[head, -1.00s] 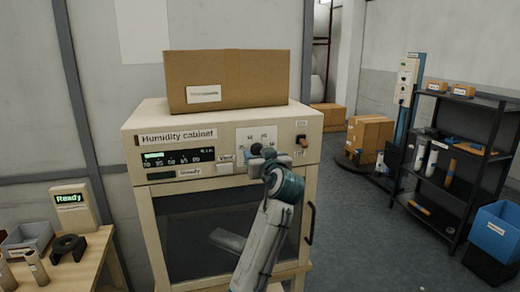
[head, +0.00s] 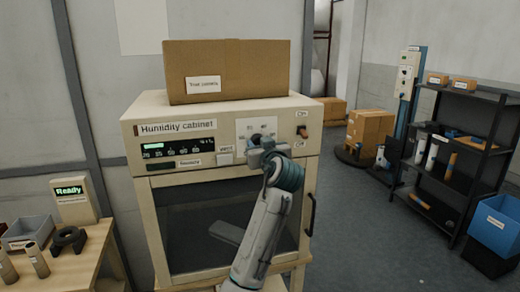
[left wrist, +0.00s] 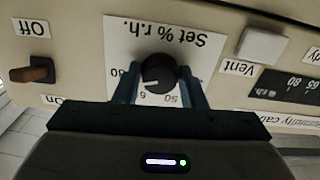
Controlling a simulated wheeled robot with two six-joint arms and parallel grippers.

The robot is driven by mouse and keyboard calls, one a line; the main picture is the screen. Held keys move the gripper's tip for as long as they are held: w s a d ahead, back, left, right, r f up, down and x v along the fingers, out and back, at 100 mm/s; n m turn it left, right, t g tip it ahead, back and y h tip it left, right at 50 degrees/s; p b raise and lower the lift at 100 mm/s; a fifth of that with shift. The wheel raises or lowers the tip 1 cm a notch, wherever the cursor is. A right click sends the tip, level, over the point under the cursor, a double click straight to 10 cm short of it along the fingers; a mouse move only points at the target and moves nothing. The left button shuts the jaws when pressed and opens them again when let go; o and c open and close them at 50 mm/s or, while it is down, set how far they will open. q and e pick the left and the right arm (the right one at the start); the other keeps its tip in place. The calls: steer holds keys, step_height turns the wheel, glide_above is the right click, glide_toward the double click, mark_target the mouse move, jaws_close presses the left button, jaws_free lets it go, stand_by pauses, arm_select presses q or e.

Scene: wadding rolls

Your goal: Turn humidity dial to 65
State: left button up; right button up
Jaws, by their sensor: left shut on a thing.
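The humidity cabinet (head: 230,113) stands ahead, with a white dial panel (head: 243,127) marked for % r.h. in its upper front. The black dial (left wrist: 158,72) shows in the left wrist view, which sees the panel upside down. In the head view my gripper hides the dial. My right gripper is not in view.
A lit level display (head: 178,149) sits left of the dial, beside a Vent button (left wrist: 263,43). An On/Off switch (left wrist: 32,71) is on the panel's other side. A cardboard box (head: 240,70) rests on top. A side table (head: 75,265) stands at left, black shelves (head: 465,150) at right.

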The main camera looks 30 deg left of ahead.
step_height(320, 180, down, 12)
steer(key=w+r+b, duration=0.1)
steer(key=b, duration=1)
arm_select(q)
steer(key=shift+n+b, duration=1.5)
steer(key=shift+n, duration=3.2)
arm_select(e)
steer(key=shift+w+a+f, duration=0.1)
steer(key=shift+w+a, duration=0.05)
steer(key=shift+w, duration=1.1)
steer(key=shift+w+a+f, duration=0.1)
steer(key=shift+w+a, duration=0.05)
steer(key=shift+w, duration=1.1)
arm_select(q)
steer(key=o, duration=1)
steer(key=shift+d, duration=0.1)
